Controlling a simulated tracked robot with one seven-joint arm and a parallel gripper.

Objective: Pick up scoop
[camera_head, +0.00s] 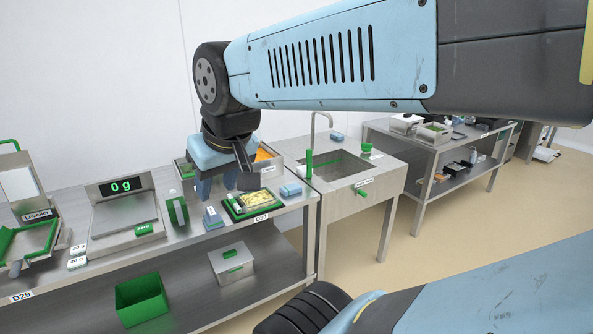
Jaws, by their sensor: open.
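I cannot make out a scoop clearly; my gripper and wrist may hide it. My gripper (246,178) points down over the back right part of the near bench, in front of a steel bin (267,172) with orange contents. Its jaws are open, and I see nothing held between them. Whether the fingers touch anything is unclear, as the wrist covers part of the bin.
Beside the gripper are a green-rimmed tray with yellow contents (254,201), blue-and-white blocks (212,217) and a green-sided item (177,212). A scale reading 0 g (124,218) stands left. A sink (338,168) adjoins right. Open floor lies front right.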

